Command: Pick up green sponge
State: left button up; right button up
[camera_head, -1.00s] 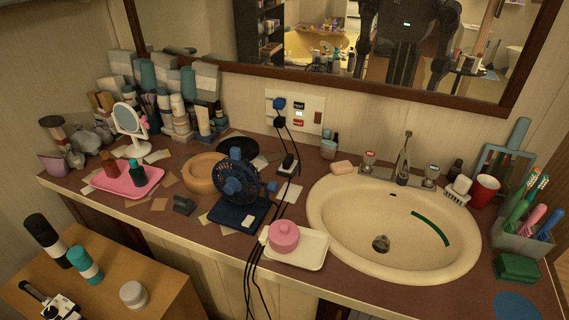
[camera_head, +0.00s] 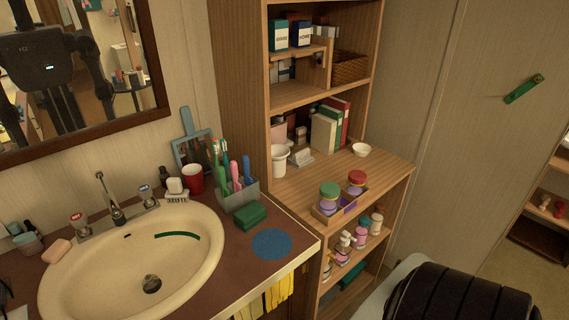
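The green sponge (camera_head: 251,216) is a small dark green block. It lies on the brown counter to the right of the sink, just in front of the grey toothbrush holder (camera_head: 238,197) and close to a round blue mat (camera_head: 272,244). Its top and front sides are visible and nothing covers it. Neither of my grippers shows directly in the head view.
The sink (camera_head: 88,291) lies left of the sponge; a red cup (camera_head: 193,178) stands behind. A wooden shelf unit (camera_head: 398,167) with jars and books rises right of the counter. A dark ridged shape, unclear what, fills the bottom right.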

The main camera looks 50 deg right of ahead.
aim_at(248, 217)
jog(key=z, duration=1.2)
